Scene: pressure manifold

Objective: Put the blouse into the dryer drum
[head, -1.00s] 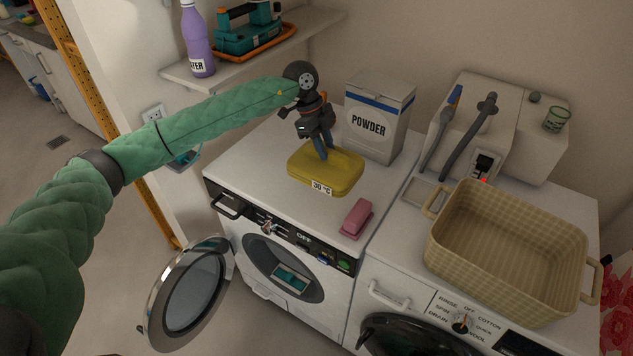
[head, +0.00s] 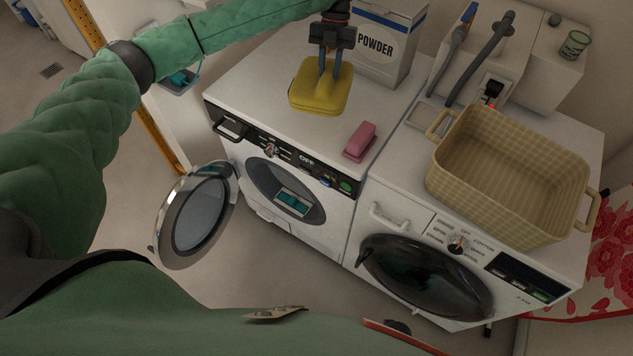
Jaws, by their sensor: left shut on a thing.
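The yellow folded cloth (head: 318,95), which I take for the blouse, is at the top of the left machine, the dryer (head: 258,75). My left gripper (head: 329,72) points down and is shut on its upper part. I cannot tell whether the cloth still touches the dryer top. The dryer's round door (head: 197,217) hangs open to the left. The drum opening (head: 268,182) is in the front, below and left of the cloth, with a teal and white thing (head: 293,203) showing in it. My right gripper is not in view.
A pink block (head: 360,140) and a powder box (head: 385,45) stand on the dryer. A wicker basket (head: 465,200) sits on the washer (head: 400,180) at the right, whose dark door (head: 425,275) looks shut. Open floor lies in front of the dryer.

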